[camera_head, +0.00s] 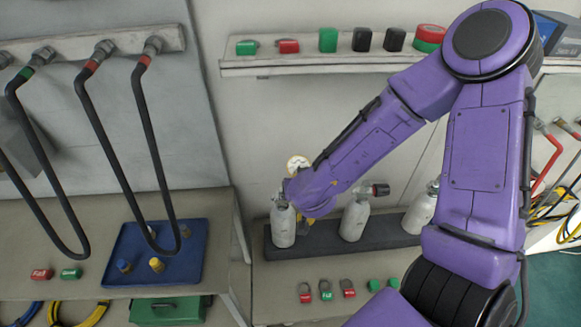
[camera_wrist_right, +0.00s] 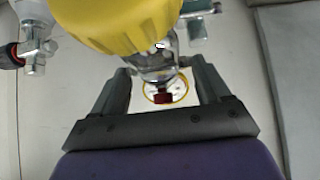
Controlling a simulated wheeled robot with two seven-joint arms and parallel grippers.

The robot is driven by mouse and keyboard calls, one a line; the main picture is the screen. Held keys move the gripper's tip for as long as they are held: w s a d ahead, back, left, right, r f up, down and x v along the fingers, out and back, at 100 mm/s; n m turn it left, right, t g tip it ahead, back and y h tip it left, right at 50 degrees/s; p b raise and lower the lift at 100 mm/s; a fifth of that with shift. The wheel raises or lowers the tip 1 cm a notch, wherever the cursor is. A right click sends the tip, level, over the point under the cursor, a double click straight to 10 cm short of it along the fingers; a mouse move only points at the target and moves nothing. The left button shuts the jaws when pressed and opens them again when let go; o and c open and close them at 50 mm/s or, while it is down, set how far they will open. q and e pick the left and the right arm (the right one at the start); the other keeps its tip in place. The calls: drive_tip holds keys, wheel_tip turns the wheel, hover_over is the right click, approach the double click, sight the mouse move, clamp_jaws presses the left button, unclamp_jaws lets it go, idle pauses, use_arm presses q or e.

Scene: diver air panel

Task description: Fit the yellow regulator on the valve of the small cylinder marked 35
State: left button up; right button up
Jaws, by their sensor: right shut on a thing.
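My right gripper (camera_wrist_right: 160,73) is shut on the yellow regulator (camera_wrist_right: 130,22), with a finger on each side of its metal stem. A round gauge (camera_wrist_right: 178,88) with a yellow rim and a red part show between the fingers. In the head view the regulator (camera_head: 308,214) is mostly hidden by my purple right arm, beside the leftmost small white cylinder (camera_head: 283,228). Two more white cylinders stand upright to the right, one in the middle (camera_head: 353,220) and one on the right (camera_head: 419,212). I cannot read their markings. Contact between regulator and valve cannot be told. My left gripper is not in view.
The cylinders stand in a dark rack (camera_head: 385,229) on the bench. Red and green padlock-like tags (camera_head: 326,291) lie in front. A blue tray (camera_head: 190,265) with small fittings is to the left, under hanging black hoses (camera_head: 155,170). A shelf (camera_head: 320,65) runs above.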

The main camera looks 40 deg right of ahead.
drive_tip(key=shift+w+a, duration=0.1)
drive_tip(key=shift+w, duration=0.35)
drive_tip(key=shift+w+a+f, duration=0.1)
drive_tip(key=shift+w, duration=0.15)
drive_tip(key=shift+w+b, duration=0.1)
drive_tip(key=shift+b, duration=0.3)
drive_tip(key=shift+w, duration=0.15)
drive_tip(key=shift+w+f+b, duration=0.25)
drive_tip(key=shift+w+b, duration=0.25)
drive_tip(key=shift+w, duration=0.7)
drive_tip(key=shift+w+a+b, duration=0.3)
drive_tip(key=shift+w+b, duration=0.1)
drive_tip(key=shift+w, duration=0.35)
drive_tip(key=shift+w+f, duration=0.1)
drive_tip(key=shift+w, duration=0.7)
